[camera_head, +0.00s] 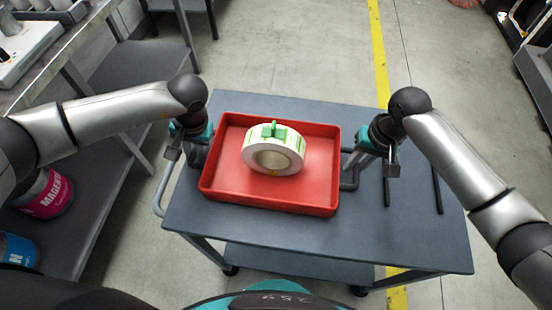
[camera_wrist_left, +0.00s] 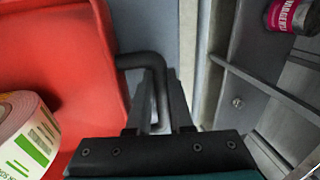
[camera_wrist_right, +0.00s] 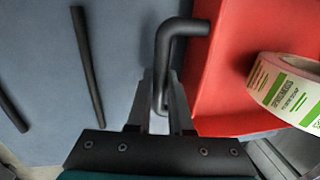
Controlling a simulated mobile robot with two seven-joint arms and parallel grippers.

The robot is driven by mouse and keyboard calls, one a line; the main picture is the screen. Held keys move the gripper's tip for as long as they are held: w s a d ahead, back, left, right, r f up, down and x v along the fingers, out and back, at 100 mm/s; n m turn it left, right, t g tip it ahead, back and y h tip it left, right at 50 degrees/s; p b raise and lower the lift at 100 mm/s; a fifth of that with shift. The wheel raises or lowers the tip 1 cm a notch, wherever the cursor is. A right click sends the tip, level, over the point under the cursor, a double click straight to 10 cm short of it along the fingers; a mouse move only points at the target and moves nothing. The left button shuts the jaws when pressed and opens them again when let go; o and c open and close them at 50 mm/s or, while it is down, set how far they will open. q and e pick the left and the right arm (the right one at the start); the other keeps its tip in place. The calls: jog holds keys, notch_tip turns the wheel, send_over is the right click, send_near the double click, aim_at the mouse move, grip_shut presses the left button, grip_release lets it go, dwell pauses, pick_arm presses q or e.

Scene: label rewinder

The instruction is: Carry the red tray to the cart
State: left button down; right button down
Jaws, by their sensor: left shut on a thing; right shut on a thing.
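The red tray (camera_head: 222,188) is on or just above the grey cart top (camera_head: 400,230); I cannot tell if it touches. A white and green label roll (camera_head: 273,150) lies in the tray. My left gripper (camera_head: 197,150) is at the tray's left side. In the left wrist view its fingers (camera_wrist_left: 158,105) are shut on a black tray handle (camera_wrist_left: 140,60). My right gripper (camera_head: 362,160) is at the right side. In the right wrist view its fingers (camera_wrist_right: 162,100) are shut on the other black handle (camera_wrist_right: 165,45).
Two black bars (camera_head: 436,190) lie on the cart's right part, where most of the top is free. A grey workbench with shelves stands at left, with magenta (camera_head: 48,195) and blue (camera_head: 18,250) containers below. A yellow line (camera_head: 378,50) crosses the floor.

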pick_arm(q)
jog(key=shift+f, duration=0.25)
pick_arm(e)
jog(key=shift+f, duration=0.25)
pick_arm(q)
jog(key=c, duration=0.8)
grip_release()
jog(key=shift+r, duration=0.1)
pick_arm(e)
jog(key=c, duration=0.8)
grip_release()
jog(key=shift+r, duration=0.1)
pick_arm(q)
jog(key=v, duration=1.2)
pick_arm(e)
jog(key=r, duration=0.4)
jog(key=d+r, duration=0.1)
jog(key=r, duration=0.3)
jog(key=d+r, duration=0.1)
jog(key=r, duration=0.2)
jog(key=shift+s+d+r, duration=0.1)
jog(key=shift+r, duration=0.3)
